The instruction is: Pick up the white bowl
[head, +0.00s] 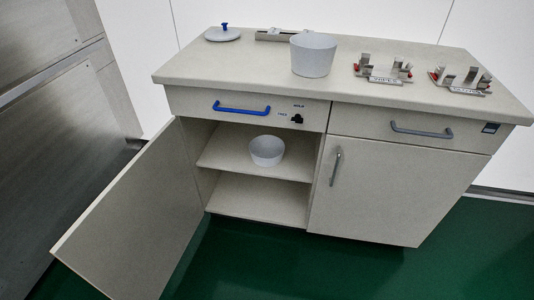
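A white bowl (267,150) sits upright on the middle shelf (225,158) inside the open left compartment of the cabinet. Its rim is clear of the shelf edges and it looks empty. A larger whitish tub (313,55) stands on the countertop above. Neither of my grippers shows in the head view.
The left cabinet door (135,220) is swung wide open toward the front left. The right door (365,190) and both drawers are shut. A round lid with a blue knob (223,34) and metal fixtures (384,70) stand on the countertop (240,65). The green floor (300,265) in front is clear.

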